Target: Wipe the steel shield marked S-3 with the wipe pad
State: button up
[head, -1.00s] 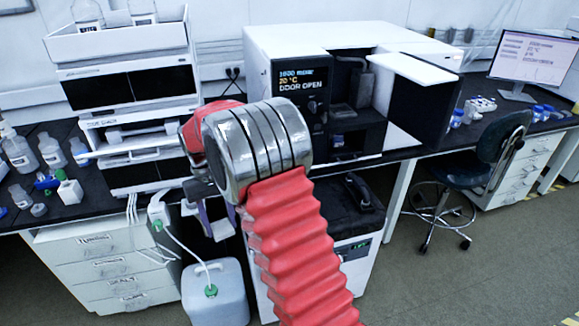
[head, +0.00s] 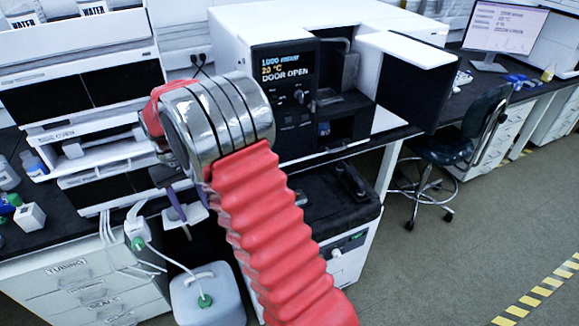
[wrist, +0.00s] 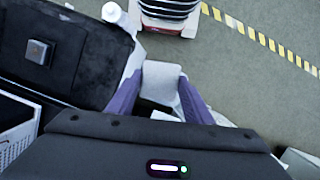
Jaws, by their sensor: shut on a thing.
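My gripper (head: 184,216), with purple fingers, hangs in front of the bench, mostly behind my arm in the head view. In the wrist view my gripper (wrist: 152,92) is shut on a pale, flat-faced piece, which looks like the wipe pad (wrist: 160,80). The pad also shows as a small pale patch (head: 196,213) in the head view. It appears clear of the bench. I cannot make out the S-3 mark or a steel shield in either view. An instrument (head: 283,65) reading "DOOR OPEN" stands behind my arm, with a dark open bay (head: 345,110).
The instrument's door (head: 410,80) sticks out to the right. A black-topped unit (head: 325,215) stands below the bench. A jug (head: 210,290) with a tube is on the floor. A stool (head: 465,140) stands right. Open floor (head: 430,270) lies at the front right.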

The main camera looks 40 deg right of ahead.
jog(key=shift+a, duration=0.15)
jog(key=d+f+n+t, duration=0.3)
jog(key=d+n, duration=1.3)
jog(key=d, duration=0.2)
jog(key=d+f+n+t, duration=0.3)
jog(key=d+f+n, duration=0.1)
jog(key=d+n, duration=1.3)
jog(key=shift+d+h, duration=0.4)
jog(key=shift+d, duration=0.7)
jog(key=shift+f, duration=0.1)
